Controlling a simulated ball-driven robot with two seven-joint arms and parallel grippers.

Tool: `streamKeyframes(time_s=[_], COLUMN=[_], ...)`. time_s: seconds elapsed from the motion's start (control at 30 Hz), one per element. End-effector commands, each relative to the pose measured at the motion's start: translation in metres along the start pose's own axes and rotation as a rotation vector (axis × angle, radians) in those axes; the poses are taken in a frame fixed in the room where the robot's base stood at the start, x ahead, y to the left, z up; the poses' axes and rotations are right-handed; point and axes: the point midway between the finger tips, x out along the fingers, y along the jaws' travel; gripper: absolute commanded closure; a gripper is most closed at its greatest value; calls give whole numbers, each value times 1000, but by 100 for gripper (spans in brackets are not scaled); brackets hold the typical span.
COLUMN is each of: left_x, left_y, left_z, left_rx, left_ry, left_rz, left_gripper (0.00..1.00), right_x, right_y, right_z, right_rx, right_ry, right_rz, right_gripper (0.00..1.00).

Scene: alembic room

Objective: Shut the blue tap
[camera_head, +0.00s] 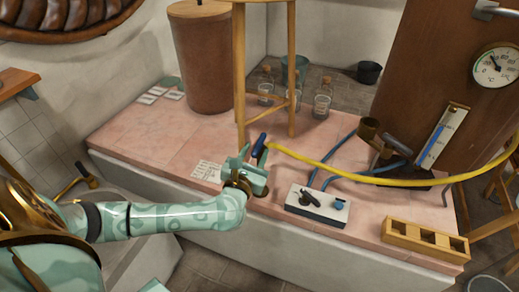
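The blue tap shows as a dark blue lever handle (259,145) near the front middle of the pink tiled bench, at the end of a yellow hose. My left gripper (254,160) is right at the tap, its pale green fingers apart and just below the blue handle. The tap's body is mostly hidden behind the gripper. I cannot tell whether the fingers touch the handle. My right gripper is not in view.
The yellow hose (350,176) runs right from the tap. A white block with black knobs (317,205) and a wooden rack (425,240) stand to the right. Wooden stool legs (239,75) and a brown cylinder (205,60) stand behind. A paper label (206,171) lies left of the gripper.

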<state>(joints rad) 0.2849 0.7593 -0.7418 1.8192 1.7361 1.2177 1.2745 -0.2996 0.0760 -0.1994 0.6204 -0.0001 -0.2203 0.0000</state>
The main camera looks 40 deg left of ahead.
Motion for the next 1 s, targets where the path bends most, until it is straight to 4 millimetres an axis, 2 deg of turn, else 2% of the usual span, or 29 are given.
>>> streamKeyframes(time_s=[0.1,0.2,0.53,0.67,0.7,1.0], left_x=[18,26,29,29,29,29], left_y=[0,0,0,0,0,-1], left_z=[-2,0,1,0,0,1], left_rx=[1,0,0,0,0,-1], left_ry=[0,-1,0,0,0,4], left_rz=[1,0,1,0,0,21], left_gripper=[61,61,61,97,100,100], right_x=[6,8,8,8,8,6], right_y=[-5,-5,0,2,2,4], right_z=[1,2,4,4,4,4], right_rx=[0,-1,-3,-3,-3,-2], right_ry=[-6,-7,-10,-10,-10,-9], right_rz=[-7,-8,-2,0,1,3], right_gripper=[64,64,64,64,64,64])
